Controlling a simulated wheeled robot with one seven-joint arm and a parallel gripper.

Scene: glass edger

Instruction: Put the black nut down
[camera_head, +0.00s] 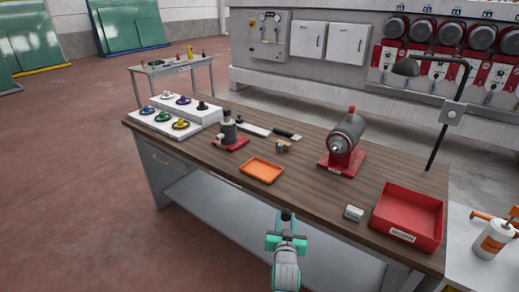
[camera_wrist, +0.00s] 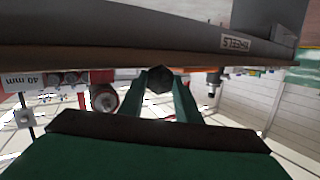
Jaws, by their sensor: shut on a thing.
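My gripper (camera_head: 286,232) is in front of the workbench's near edge in the head view. It is shut on the black nut (camera_head: 286,215), a small dark piece at its tip. In the wrist view the black nut (camera_wrist: 159,79) shows as a dark faceted piece between the two green fingers of my gripper (camera_wrist: 162,85). The nut looks held in the air, apart from the bench top; its exact height is hard to tell. The workbench (camera_head: 310,205) has a dark wooden top.
The wood between the orange tray and grey block is clear.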

